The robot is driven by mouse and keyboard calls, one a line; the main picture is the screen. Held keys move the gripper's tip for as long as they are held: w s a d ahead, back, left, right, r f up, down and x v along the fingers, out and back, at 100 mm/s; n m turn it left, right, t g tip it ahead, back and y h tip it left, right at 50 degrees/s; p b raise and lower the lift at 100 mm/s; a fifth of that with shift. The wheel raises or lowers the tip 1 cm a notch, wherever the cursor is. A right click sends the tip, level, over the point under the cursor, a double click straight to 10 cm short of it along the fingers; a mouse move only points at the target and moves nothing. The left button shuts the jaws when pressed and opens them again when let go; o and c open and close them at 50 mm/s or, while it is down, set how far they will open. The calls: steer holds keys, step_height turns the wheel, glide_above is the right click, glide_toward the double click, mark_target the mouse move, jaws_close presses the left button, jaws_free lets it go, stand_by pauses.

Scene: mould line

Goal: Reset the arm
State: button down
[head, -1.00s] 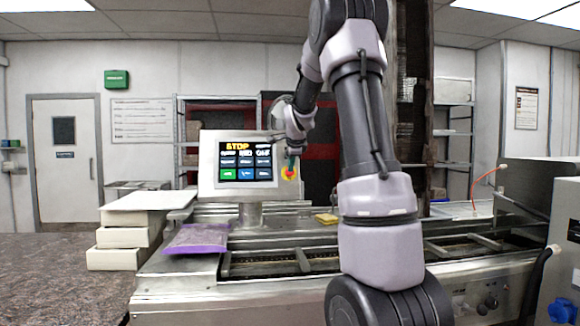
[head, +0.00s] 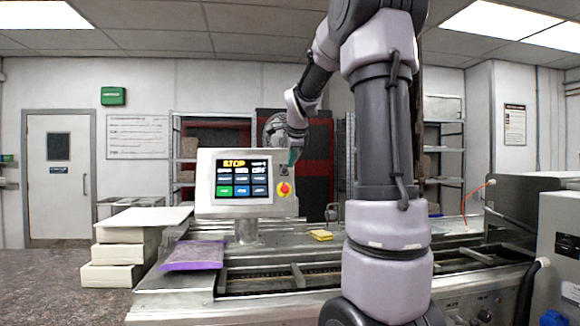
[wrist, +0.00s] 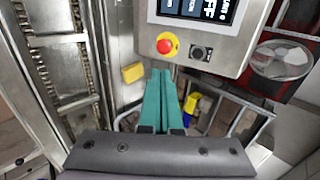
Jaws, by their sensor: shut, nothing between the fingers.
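My gripper (head: 293,157) shows in the head view just above and right of the control panel's red stop button (head: 284,189), which has a yellow surround. In the wrist view my gripper (wrist: 160,75) has its teal fingers together, with nothing between them. There the red button (wrist: 165,46) lies beyond the fingertips, and a gap seems to separate them. The control panel (head: 205,187) has a lit screen with "STOP" in yellow at its top. A dark round button (wrist: 200,53) sits beside the red one. My arm stands upright right of centre and hides part of the line.
A yellow block (head: 321,235) lies on the metal conveyor line (head: 245,305). A purple packet (head: 195,255) lies at its left end, near stacked white boxes (head: 120,255). Metal cabinets stand at the right.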

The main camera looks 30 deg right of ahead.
stand_by(0.4)
steer(key=s+a+f+n+y, duration=0.1)
steer(key=s+a+f+n, duration=0.2)
steer(key=s, duration=0.7)
steer(key=s+a+f+n+g+y, duration=0.1)
steer(key=s+a+f+n+y, duration=0.1)
steer(key=s+a+n, duration=0.6)
steer(key=s+a+f+n+y, duration=0.1)
steer(key=s+a+f+n, duration=0.3)
steer(key=s, duration=0.8)
steer(key=a+n, duration=0.2)
steer(key=a, duration=0.1)
steer(key=shift+s+g+y, duration=0.3)
steer(key=shift+s+g, duration=0.1)
